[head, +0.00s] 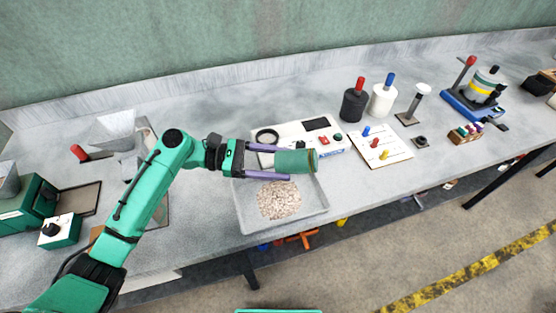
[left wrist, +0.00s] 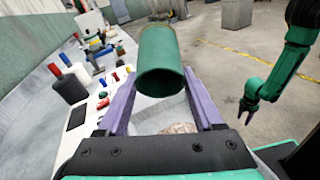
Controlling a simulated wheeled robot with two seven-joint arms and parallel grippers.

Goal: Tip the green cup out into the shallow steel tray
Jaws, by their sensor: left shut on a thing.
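The green cup (head: 295,161) is held on its side above the shallow steel tray (head: 241,213). Its brownish-rimmed end points right, away from my arm. My left gripper (head: 283,161) is shut on the cup, with the purple fingers along its two sides. The cup also shows between the fingers in the left wrist view (left wrist: 160,58). A heap of pale grain (head: 278,200) lies in the tray, below the cup. My right gripper (left wrist: 249,105) hangs at the right of the left wrist view, away from the tray; its jaws are too small to judge.
Behind the tray stands a white device (head: 330,138) with knobs. A white board with coloured pegs (head: 380,152), a black bottle (head: 354,105) and a white bottle (head: 383,99) stand to the right. Metal funnels (head: 117,130) and a green machine (head: 35,205) are at left.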

